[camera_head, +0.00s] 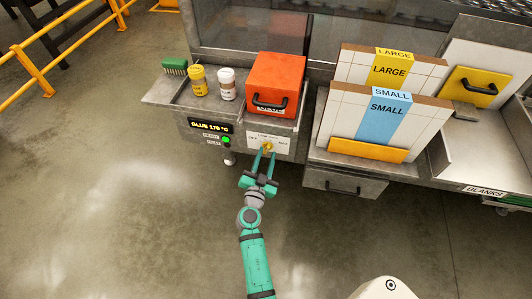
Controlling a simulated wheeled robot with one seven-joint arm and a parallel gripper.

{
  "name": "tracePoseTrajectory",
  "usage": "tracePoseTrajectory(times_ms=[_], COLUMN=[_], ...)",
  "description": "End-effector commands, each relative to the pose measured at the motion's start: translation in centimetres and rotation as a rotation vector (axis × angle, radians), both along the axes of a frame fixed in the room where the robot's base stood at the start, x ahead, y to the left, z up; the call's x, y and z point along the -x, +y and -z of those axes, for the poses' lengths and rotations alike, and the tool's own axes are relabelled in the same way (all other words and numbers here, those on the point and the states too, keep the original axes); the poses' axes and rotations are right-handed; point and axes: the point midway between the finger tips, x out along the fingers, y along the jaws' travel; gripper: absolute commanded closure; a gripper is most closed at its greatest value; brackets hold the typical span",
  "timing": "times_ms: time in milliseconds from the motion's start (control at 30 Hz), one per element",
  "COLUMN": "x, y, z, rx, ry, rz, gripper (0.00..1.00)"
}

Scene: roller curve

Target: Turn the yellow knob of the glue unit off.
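The glue unit (186,122) is a grey metal box with a display reading "GLUE 170 °C" (210,127) and a lit green light (226,140). Its small yellow knob (267,147) sits on a white label plate (282,145) on the front face. My gripper (265,156) is directly in front of the knob, its two green fingers reaching up to it, one on either side. The fingers are apart. I cannot tell whether they touch the knob. The knob's pointing direction and the small label text are too small to read.
An orange box with a black handle (275,83), a yellow jar (198,80), a white jar (227,84) and a green brush (175,66) are on top. Boards marked LARGE (390,70) and SMALL (388,107) stand at right. A yellow railing (35,70) is at far left. Open floor lies in front.

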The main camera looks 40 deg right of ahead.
Motion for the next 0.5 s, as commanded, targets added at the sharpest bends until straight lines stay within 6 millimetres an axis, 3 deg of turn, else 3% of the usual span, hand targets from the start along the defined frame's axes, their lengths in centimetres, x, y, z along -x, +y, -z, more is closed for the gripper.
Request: tracePoseTrajectory(times_ms=[200, 500], x=[-1.4, -1.6], y=[-1.1, -1.1], z=[0.0, 0.0], rx=[0.001, 0.000], ry=[0.000, 0.000], rz=[-0.005, -0.009], gripper=[0.69, 0.69])
